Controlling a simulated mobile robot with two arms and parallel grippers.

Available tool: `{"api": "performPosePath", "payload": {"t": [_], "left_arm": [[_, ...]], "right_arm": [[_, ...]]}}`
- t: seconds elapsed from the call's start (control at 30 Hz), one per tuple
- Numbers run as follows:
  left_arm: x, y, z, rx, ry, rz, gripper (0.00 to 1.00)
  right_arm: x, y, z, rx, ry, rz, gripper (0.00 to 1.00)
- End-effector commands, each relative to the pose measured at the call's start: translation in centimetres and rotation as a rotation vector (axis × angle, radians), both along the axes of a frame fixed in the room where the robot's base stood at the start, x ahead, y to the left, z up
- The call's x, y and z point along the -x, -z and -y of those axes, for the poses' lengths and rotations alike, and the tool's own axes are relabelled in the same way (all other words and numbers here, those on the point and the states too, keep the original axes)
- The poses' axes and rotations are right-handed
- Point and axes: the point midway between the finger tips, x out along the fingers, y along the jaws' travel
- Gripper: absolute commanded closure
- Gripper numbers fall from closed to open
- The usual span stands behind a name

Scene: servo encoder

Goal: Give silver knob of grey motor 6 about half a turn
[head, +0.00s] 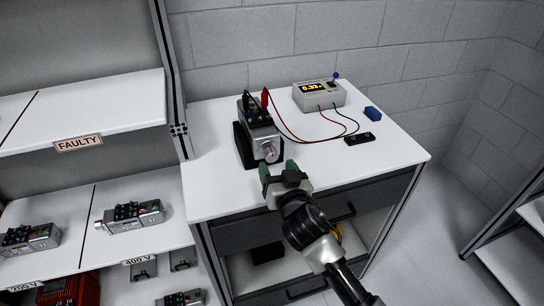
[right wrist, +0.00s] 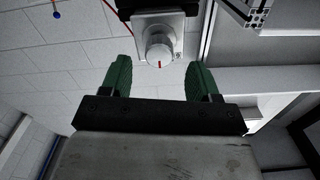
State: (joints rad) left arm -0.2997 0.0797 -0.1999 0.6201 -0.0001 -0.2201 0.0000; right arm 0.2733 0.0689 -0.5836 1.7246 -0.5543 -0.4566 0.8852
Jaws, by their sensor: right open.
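The grey motor (head: 262,132) stands on the white table in a black holder, with clips on its top. Its silver knob (head: 271,153) faces the table's front edge. In the right wrist view the knob (right wrist: 158,48) shows a red mark low on its face. My right gripper (head: 278,171) is just in front of the knob. In the right wrist view its green fingers (right wrist: 158,78) are open, one on each side below the knob, and hold nothing. I cannot read a number on the motor. My left gripper is not in view.
A meter (head: 320,96) with a lit display stands at the back, wired by red and black leads. A blue block (head: 373,114) and a black piece (head: 359,139) lie to the right. Shelves (head: 85,105) with more motors (head: 132,216) stand on the left.

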Motion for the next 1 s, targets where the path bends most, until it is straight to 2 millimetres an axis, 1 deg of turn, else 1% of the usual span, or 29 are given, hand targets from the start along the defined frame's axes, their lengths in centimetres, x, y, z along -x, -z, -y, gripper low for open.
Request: {"api": "performPosePath", "payload": {"t": [0.03,0.1,0.23,0.4,0.63,0.67,0.8,0.97,1.0], "left_arm": [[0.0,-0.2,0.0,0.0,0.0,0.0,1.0],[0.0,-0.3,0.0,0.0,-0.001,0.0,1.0],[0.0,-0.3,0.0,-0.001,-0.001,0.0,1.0],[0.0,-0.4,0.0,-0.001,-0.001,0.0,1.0],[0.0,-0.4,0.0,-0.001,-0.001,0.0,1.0],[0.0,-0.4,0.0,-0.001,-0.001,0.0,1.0],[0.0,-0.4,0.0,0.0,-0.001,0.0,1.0],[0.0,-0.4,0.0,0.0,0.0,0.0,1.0],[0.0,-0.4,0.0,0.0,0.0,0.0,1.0]], "right_arm": [[-1.0,-0.1,-0.3,0.003,0.001,0.001,0.39],[-2.0,-0.1,-0.7,0.002,0.001,0.0,0.39],[-3.4,0.0,-1.1,0.001,0.001,-0.001,0.39],[-4.2,0.1,-1.3,0.003,0.001,-0.001,0.39],[-4.2,0.1,-1.3,0.002,0.001,-0.002,0.39],[-4.2,0.1,-1.3,0.002,0.001,-0.002,0.42],[-4.2,0.1,-1.3,0.002,0.001,-0.002,0.63],[-4.2,0.1,-1.3,0.002,0.001,-0.002,0.88],[-4.2,0.1,-1.3,0.002,0.001,-0.002,0.88]]}}
